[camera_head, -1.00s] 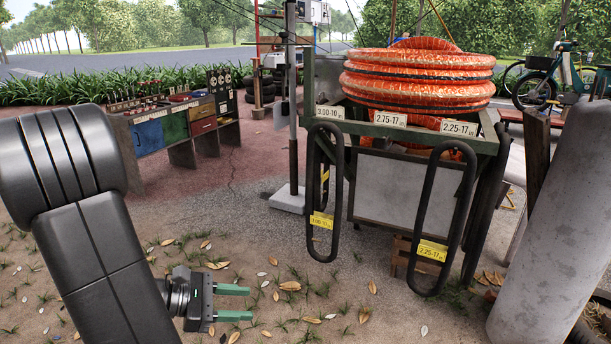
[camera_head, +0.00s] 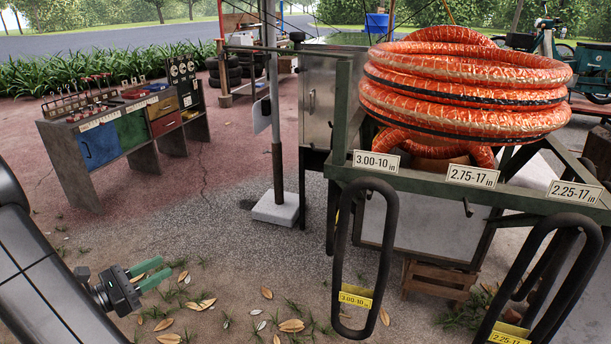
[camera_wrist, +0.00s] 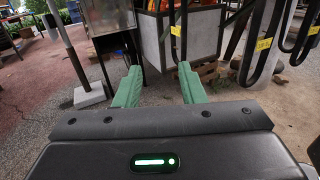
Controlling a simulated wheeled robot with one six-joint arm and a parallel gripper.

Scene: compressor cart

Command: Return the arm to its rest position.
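My gripper (camera_head: 152,274) shows at the lower left of the head view, low over the sandy ground, with its two green fingers pointing right. The fingers are apart with nothing between them. In the wrist view my gripper (camera_wrist: 158,88) is also open, its green fingers pointing forward toward the cart's metal cabinet and the ground before it. My dark arm link fills the lower left corner of the head view.
A green-framed cart (camera_head: 430,183) with coiled orange-wrapped tyres (camera_head: 455,85) stands right; black inner tubes (camera_head: 361,255) hang from its front. A pole on a white block (camera_head: 276,209) stands mid-view. A tool bench (camera_head: 62,160) stands left. Leaf-strewn ground before them is open.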

